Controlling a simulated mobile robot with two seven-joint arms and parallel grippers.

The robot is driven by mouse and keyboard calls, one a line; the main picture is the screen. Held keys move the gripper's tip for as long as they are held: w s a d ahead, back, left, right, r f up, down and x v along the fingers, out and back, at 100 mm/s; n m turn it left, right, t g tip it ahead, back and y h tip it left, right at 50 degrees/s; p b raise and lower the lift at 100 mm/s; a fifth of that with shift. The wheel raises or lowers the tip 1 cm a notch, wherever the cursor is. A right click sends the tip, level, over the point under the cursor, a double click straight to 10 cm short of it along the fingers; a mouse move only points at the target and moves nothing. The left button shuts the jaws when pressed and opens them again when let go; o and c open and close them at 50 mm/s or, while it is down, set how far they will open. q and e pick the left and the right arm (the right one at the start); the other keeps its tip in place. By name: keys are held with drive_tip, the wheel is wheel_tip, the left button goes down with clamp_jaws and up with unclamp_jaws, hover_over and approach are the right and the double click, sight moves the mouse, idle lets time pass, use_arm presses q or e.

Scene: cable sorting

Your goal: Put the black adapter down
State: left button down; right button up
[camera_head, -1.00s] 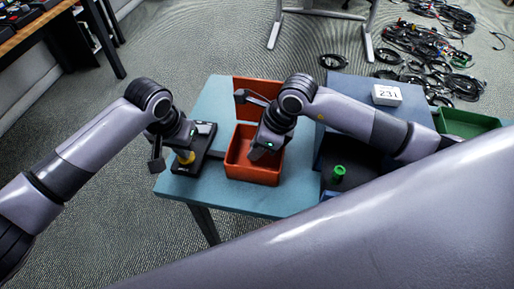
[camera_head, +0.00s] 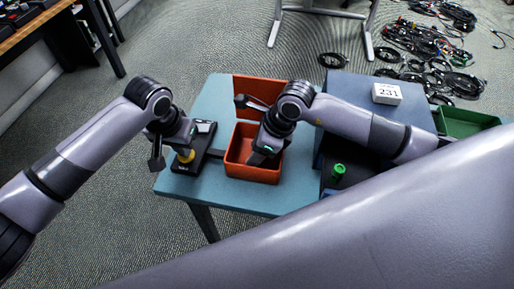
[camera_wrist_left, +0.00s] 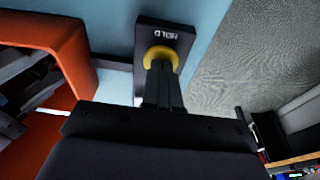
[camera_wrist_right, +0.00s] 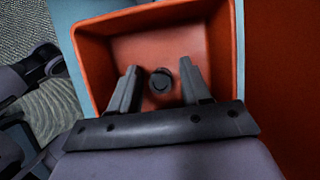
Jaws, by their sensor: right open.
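The black adapter (camera_wrist_right: 161,80) shows in the right wrist view as a short dark piece with a round end, inside the orange box (camera_wrist_right: 90,62). My right gripper (camera_wrist_right: 159,68) is open, with one finger on each side of the adapter and a gap to both. In the head view my right gripper (camera_head: 258,157) reaches down into the orange box (camera_head: 252,174), and the adapter is hidden there. My left gripper (camera_wrist_left: 162,72) is shut, its fingertips over the yellow button (camera_wrist_left: 157,51) of a black plate marked HOLD (camera_wrist_left: 164,32). Contact with the button cannot be told.
The blue-green table (camera_head: 215,105) carries the box and the plate. To the right stand a dark bin with a green cylinder (camera_head: 338,171), a label block reading 231 (camera_head: 386,94) and a green tray (camera_head: 466,122). Coiled cables (camera_head: 430,50) lie on the floor behind.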

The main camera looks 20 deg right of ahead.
drive_tip(key=shift+r, duration=0.4)
drive_tip(key=v, duration=1.2)
wheel_tip(320, 180, up, 12)
idle(0.5)
use_arm(q)
wheel_tip(320, 180, up, 9)
idle(1.5)
use_arm(e)
drive_tip(key=shift+a, duration=0.1)
idle(0.4)
